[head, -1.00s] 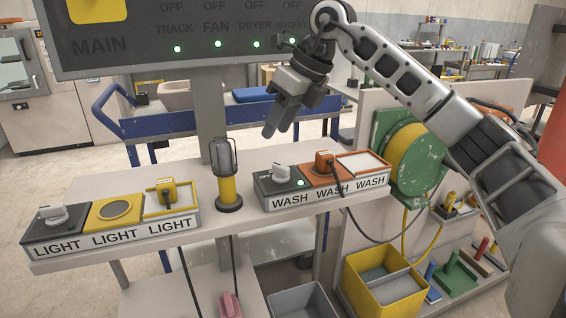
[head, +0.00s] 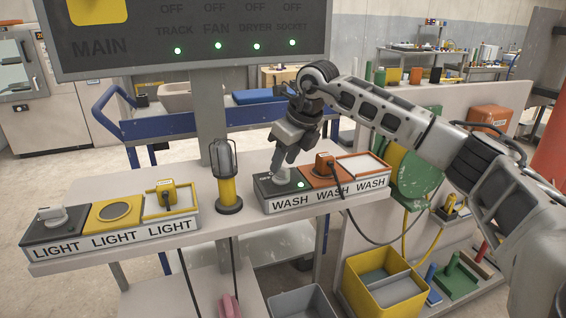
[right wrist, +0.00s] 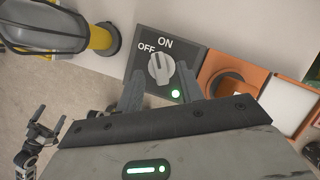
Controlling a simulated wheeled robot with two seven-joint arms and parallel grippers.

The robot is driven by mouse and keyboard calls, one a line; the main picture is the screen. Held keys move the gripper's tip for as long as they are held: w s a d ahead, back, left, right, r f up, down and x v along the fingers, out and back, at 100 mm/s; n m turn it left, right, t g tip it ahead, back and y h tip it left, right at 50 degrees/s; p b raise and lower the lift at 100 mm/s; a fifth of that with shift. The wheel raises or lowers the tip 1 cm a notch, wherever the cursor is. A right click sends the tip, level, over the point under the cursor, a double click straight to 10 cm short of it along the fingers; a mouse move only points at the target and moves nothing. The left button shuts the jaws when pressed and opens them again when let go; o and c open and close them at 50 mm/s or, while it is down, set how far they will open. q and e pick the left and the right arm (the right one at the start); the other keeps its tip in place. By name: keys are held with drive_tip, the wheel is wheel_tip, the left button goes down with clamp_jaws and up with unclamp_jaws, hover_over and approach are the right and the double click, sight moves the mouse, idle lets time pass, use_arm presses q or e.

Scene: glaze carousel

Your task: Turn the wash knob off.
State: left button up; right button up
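The wash knob (right wrist: 160,68) is a pale grey knob on a dark plate (right wrist: 190,54) marked OFF and ON, with a lit green lamp beside it. It stands roughly upright in the right wrist view, nearest the ON side. In the head view the knob (head: 281,176) sits at the left end of the WASH box (head: 290,203). My right gripper (head: 280,166) is above it, pointing down. In the right wrist view its fingers (right wrist: 160,76) are apart, one on each side of the knob, with gaps visible. My left gripper (right wrist: 53,118) appears small at lower left, fingers apart.
An orange socket with a plug (head: 324,164) and a tray (head: 362,166) adjoin the knob plate. A caged yellow lamp (head: 228,180) stands left of the box. The LIGHT box (head: 113,242) has a similar knob (head: 52,216). A black cord hangs from the plug.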

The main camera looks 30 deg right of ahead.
drive_tip(key=shift+x, duration=0.85)
clamp_jaws()
